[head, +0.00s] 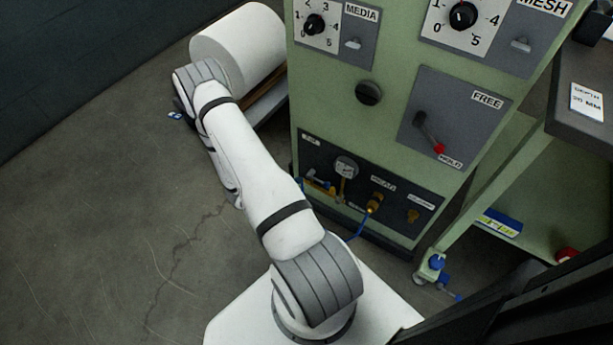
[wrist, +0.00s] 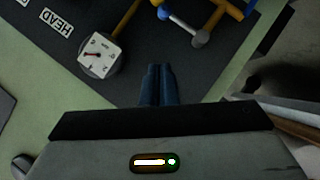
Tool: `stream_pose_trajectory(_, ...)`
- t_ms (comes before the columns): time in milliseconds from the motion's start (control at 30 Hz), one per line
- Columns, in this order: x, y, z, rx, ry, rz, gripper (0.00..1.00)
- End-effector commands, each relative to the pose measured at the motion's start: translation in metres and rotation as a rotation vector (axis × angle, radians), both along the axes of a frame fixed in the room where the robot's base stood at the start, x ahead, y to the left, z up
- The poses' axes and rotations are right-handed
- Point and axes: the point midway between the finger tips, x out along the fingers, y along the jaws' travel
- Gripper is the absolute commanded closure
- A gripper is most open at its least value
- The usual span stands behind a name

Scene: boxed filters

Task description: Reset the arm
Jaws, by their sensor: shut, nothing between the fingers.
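My arm (head: 250,170) reaches up and to the left from its white base in the head view, beside the green machine cabinet (head: 380,105). In the wrist view my gripper (wrist: 162,72) shows as two dark blue fingers side by side with no gap. Nothing is held between them. The fingers point toward the dark lower panel (wrist: 130,75) with a dial gauge (wrist: 100,53) and a HEAD label (wrist: 57,22). I cannot tell how far the tips are from it. The fingertips cannot be made out in the head view.
A large white roll (head: 240,45) lies behind the arm's far end. The cabinet carries dials, a red-tipped lever (head: 430,135) and brass fittings (head: 375,203). Blue and yellow piping (wrist: 205,20) is near the fingers. A dark shelf (head: 585,85) stands right. Floor (head: 90,230) at left is clear.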

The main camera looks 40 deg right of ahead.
Motion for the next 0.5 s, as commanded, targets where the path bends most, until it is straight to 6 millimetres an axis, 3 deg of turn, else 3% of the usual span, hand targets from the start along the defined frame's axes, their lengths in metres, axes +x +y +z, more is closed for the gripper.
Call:
stream_pose_trajectory(200, 0.002, 0.016, 0.008, 0.001, 0.0, -0.001, 1.0)
stream_pose_trajectory(500, 0.006, 0.017, 0.012, 0.01, -0.011, 0.004, 1.0)
